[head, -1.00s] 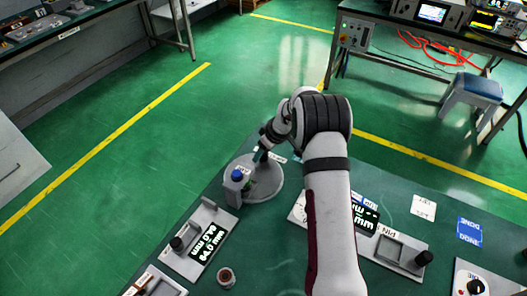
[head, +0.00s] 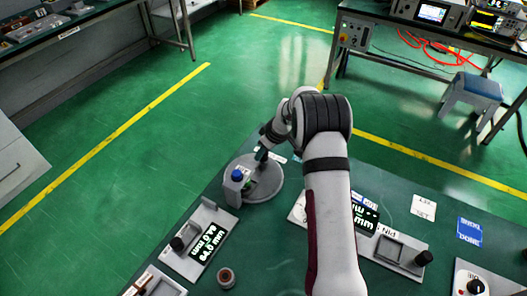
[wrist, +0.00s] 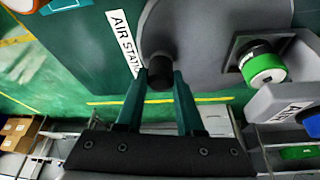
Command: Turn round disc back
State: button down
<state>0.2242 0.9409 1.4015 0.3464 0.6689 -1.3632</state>
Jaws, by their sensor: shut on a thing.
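The round disc is a flat grey plate (head: 267,188) on the far end of the green table in the head view. It also fills the top middle of the wrist view (wrist: 200,35). A short black knob (wrist: 160,72) stands near its edge. My gripper (wrist: 161,84) has its two teal fingers on either side of this knob and is shut on it. In the head view my gripper (head: 261,156) is small at the disc's far edge, and the knob is hard to make out there.
A post with a blue top (head: 237,176) stands at the disc's left. A small round pot (head: 226,277) stands near the front.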

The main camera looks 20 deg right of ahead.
aim_at(235, 166)
jog(key=shift+w+a+n, duration=0.1)
jog(key=shift+n, duration=0.2)
dwell(0.6)
jog(key=shift+w+a+n+g+y, duration=0.2)
jog(key=shift+w+a+n+y, duration=0.1)
jog(key=shift+n, duration=0.35)
jog(key=shift+w+a+n+g+y, duration=0.2)
jog(key=shift+a+n, duration=0.1)
jog(key=shift+n, duration=0.35)
jog(key=shift+w+a+n+g+y, duration=0.15)
jog(key=shift+a+n+g+y, duration=0.3)
jog(key=shift+n, duration=0.65)
jog(key=shift+w+a+n+g+y, duration=0.2)
jog(key=shift+a+n, duration=0.45)
jog(key=shift+n, duration=0.45)
jog(key=shift+s+a+n+g, duration=0.1)
jog(key=shift+a+n+g, duration=0.5)
jog(key=shift+n, duration=0.6)
jog(key=shift+s+a+n+g, duration=0.1)
jog(key=shift+a+n+g, duration=0.25)
jog(key=shift+a+n, duration=0.6)
jog(key=shift+s+a+n+g, duration=0.15)
jog(key=shift+a+n+g, duration=0.1)
jog(key=shift+n, duration=0.5)
jog(key=shift+s+a+n+g, duration=0.1)
jog(key=shift+n+g, duration=0.15)
jog(key=shift+n, duration=0.45)
jog(key=shift+s+a, duration=0.1)
jog(key=c, duration=0.5)
grip_release()
